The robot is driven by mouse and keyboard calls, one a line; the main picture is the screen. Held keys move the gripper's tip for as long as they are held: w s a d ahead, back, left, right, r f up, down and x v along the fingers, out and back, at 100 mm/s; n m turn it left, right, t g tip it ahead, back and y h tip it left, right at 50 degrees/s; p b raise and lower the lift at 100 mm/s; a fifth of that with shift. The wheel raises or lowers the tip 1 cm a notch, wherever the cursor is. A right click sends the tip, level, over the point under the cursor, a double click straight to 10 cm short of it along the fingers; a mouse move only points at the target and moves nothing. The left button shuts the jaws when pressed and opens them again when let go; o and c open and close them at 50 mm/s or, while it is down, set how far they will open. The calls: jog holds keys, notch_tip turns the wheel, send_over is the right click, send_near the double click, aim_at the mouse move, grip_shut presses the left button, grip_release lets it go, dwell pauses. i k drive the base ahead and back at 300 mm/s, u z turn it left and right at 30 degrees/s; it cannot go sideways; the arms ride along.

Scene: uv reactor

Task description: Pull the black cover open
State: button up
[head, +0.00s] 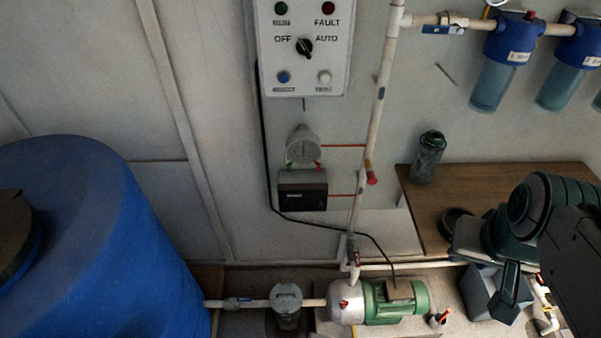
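A small box with a black front cover (302,196) is mounted on the wall below a round gauge in the head view. The cover looks shut and flat against the box. A dark round lid (15,232) also sits on the blue tank at the left edge. My gripper (494,262) is at the lower right, in front of the wooden table's edge, well to the right of the wall box and apart from it. Its fingers are partly hidden by my arm, so its opening is unclear. I see nothing clearly held in it.
A control panel (304,45) hangs above the gauge (303,145). A white vertical pipe (380,110) runs just right of the box. A green pump (395,300) stands below. A wooden table (490,180) holds a bottle (428,158). A blue tank (95,240) fills the left.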

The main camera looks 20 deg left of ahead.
aim_at(302, 197)
jog(key=u, duration=1.1)
